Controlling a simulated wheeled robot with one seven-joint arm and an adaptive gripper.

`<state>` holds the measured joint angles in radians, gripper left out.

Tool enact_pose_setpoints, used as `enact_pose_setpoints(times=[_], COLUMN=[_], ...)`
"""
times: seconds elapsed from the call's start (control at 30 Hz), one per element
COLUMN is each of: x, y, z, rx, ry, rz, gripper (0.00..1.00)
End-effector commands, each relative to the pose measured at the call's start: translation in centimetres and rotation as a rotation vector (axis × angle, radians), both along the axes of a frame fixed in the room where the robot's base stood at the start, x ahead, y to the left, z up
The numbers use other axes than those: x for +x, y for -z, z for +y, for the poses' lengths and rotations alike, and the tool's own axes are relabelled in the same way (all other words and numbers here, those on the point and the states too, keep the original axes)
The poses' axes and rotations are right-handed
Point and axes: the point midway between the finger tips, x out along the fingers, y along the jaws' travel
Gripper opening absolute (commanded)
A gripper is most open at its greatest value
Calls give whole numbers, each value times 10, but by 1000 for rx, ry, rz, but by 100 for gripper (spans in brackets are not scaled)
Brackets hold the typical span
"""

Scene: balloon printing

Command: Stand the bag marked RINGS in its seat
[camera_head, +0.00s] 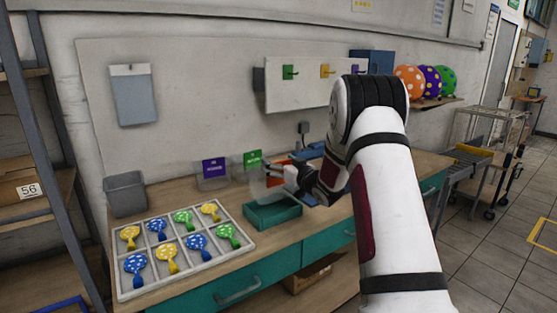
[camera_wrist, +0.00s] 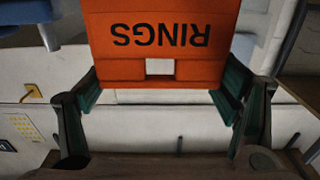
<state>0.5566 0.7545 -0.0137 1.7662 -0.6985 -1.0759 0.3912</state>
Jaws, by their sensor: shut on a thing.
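My gripper (camera_wrist: 160,88) is shut on the bag marked RINGS (camera_wrist: 160,32), with one teal-padded finger at each side of its orange part. The word RINGS reads upside down in the wrist view, above a small rectangular slot. In the head view my gripper (camera_head: 292,175) holds the bag (camera_head: 268,184) above the workbench; it looks partly clear with orange showing, and my gripper hides some of it. A teal tray (camera_head: 272,217) lies below the bag. I cannot make out which place is the bag's seat.
Clear holders with a purple label (camera_head: 213,168) and a green label (camera_head: 252,158) stand behind. A white divided tray (camera_head: 240,250) with several dotted balloons lies at left, near a grey bin (camera_head: 125,195). A hook panel (camera_head: 305,92) hangs above the bench.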

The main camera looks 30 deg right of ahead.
Motion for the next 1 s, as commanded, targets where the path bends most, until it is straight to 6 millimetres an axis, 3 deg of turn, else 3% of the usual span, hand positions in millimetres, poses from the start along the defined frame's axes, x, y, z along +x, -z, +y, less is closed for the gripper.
enact_pose_setpoints(times=[0.7, 1.0], x=[1, 0], y=[60, 74], z=[0, 0], rx=[1, 0], ry=[1, 1], rz=[1, 0], gripper=[67, 67])
